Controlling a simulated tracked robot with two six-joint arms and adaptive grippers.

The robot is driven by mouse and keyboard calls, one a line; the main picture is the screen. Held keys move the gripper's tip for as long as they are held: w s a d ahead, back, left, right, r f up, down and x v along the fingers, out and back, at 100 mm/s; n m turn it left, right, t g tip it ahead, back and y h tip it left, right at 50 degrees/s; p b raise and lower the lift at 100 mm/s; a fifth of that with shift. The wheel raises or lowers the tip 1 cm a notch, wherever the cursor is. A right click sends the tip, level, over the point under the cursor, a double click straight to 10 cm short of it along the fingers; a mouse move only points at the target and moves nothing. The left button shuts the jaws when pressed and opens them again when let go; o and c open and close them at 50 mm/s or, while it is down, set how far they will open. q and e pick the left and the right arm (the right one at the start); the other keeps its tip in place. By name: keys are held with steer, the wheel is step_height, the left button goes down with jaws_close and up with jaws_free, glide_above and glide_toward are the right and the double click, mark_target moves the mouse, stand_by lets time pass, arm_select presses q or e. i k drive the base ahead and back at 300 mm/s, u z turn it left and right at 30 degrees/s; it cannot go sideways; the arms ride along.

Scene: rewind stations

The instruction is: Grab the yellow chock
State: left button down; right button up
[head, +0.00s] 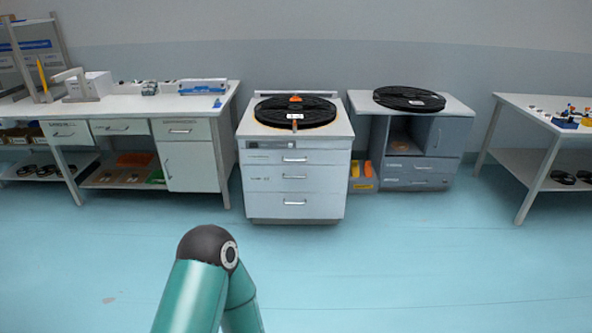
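Two small chocks stand upright in a low grey holder (362,186) on the floor, between the white drawer cabinet and the grey cabinet. The left one looks yellow (355,169) and the right one looks more orange (368,170). They are small and far off, so their exact shape is hard to tell. Neither of my grippers is in view. Only a teal arm link of mine with a dark joint shows at the bottom, well in front of the cabinets.
The white drawer cabinet (295,185) and the grey cabinet (415,165) each carry a large black reel. A white workbench (190,105) stands at the left, and another table (520,110) at the right. The blue floor (420,270) in front is clear.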

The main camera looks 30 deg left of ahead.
mark_target(355, 173)
steer(key=z, duration=0.25)
steer(key=i, duration=0.2)
steer(key=u, duration=1.35)
steer(key=k, duration=0.4)
steer(key=z, duration=0.6)
steer(key=k, duration=1.1)
steer(key=z, duration=0.45)
steer(key=i, duration=1.9)
steer(key=z, duration=0.4)
